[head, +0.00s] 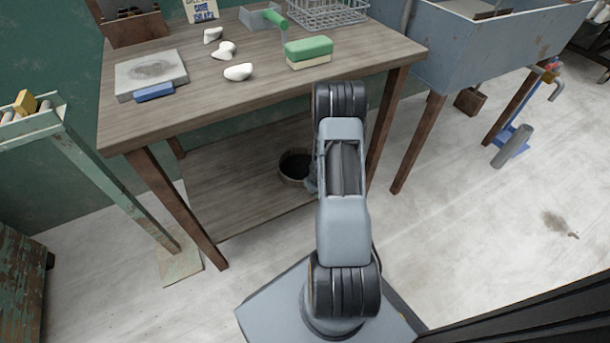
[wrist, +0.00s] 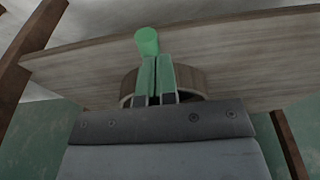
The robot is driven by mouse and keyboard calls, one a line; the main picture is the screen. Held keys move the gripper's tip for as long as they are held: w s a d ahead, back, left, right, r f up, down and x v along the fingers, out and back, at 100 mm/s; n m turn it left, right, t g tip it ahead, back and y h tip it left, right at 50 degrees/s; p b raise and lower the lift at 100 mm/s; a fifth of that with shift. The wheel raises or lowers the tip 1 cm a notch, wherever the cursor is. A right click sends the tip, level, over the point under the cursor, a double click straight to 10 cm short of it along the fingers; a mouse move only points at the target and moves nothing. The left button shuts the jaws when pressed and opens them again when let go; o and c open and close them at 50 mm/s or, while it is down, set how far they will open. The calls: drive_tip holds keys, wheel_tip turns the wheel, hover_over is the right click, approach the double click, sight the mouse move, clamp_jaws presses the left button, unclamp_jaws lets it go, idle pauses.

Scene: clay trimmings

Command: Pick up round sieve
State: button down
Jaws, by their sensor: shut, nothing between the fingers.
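The round sieve (head: 291,180) lies on the lower shelf of the workbench in the head view.
The workbench top (head: 190,110) is above the shelf (head: 235,195), with brown legs around it. On top are a grey slab (head: 150,72), a green-and-cream sponge (head: 309,50), white lumps and a wire basket (head: 325,12). A grey sink (head: 480,55) stands right.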

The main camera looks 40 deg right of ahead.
drive_tip(key=w, duration=0.5)
drive_tip(key=w+d, duration=0.1)
drive_tip(key=w, duration=0.2)
drive_tip(key=shift+w+d+f+b, duration=0.1)
drive_tip(key=shift+w+b, duration=0.25)
drive_tip(key=shift+s+f+b, duration=0.1)
drive_tip(key=shift+f+b, duration=0.35)
drive_tip(key=shift+f, duration=0.15)
drive_tip(key=shift+b, duration=0.3)
drive_tip(key=shift+s+f, duration=0.1)
drive_tip(key=shift+f, duration=0.05)
drive_tip(key=shift+s, duration=0.1)
